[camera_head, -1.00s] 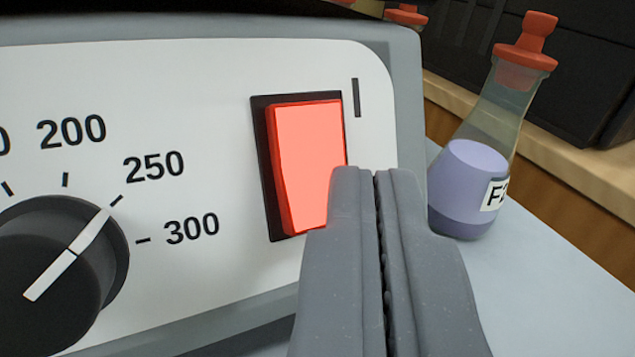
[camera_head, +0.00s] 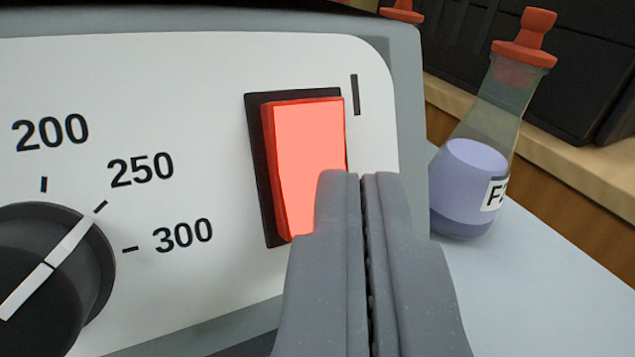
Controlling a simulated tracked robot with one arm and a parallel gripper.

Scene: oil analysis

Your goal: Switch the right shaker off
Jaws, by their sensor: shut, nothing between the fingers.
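The shaker's pale front panel (camera_head: 215,85) fills the left and middle of the view. Its red rocker switch (camera_head: 305,150) is lit and sits in a black frame, with a "I" mark at its upper right. My gripper (camera_head: 355,180) is shut and empty. Its fingertips are in front of the lower right part of the switch and hide that corner. I cannot tell whether they touch it. The black dial (camera_head: 40,275) at the lower left has its white pointer towards 250.
A stoppered flask (camera_head: 470,170) with purple liquid and a red-orange stopper stands to the right of the shaker on a pale surface (camera_head: 550,290). Behind it are a wooden ledge (camera_head: 580,165) and dark boxes (camera_head: 560,80).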

